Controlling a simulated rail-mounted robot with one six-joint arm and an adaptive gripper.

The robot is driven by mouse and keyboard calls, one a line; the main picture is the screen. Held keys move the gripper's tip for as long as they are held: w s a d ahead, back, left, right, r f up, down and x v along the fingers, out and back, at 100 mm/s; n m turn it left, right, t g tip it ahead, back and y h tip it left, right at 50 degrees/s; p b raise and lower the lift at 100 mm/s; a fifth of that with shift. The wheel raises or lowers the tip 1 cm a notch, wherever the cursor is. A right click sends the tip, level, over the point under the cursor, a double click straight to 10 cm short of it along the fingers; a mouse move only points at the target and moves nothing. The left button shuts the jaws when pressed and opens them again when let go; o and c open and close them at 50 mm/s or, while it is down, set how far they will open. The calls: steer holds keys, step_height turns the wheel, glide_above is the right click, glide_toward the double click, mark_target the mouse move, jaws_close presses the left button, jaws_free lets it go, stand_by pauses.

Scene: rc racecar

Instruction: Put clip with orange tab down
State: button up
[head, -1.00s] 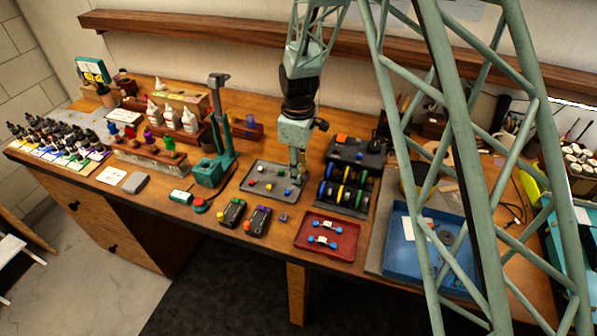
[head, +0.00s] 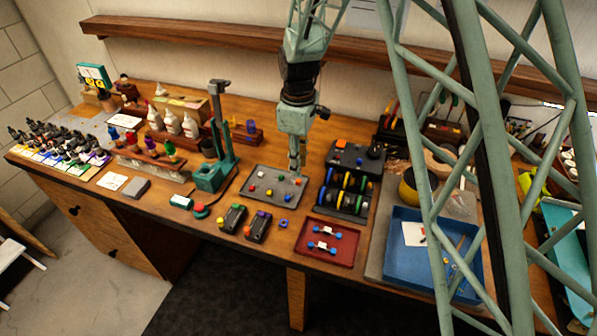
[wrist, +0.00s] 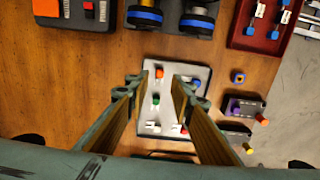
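The clip with the orange tab (wrist: 159,73) stands on the grey tray (wrist: 170,112) in the wrist view, at its upper left. Its tab shows between my fingertips, apart from both. My gripper (wrist: 158,86) is open, with its two fingers spread and nothing held. In the head view my gripper (head: 296,167) points down above the far right part of the grey tray (head: 262,174). I cannot pick out the orange clip there.
Other clips on the tray include a green one (wrist: 156,100) and a blue one (wrist: 195,82). Beside the tray are a wheel rack (head: 343,197), a red tray (head: 327,252), two dark controllers (head: 257,227) and a green press stand (head: 211,178).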

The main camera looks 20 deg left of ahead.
mark_target(299, 180)
step_height(299, 180, up, 6)
steer(key=shift+r, duration=0.2)
stand_by(0.8)
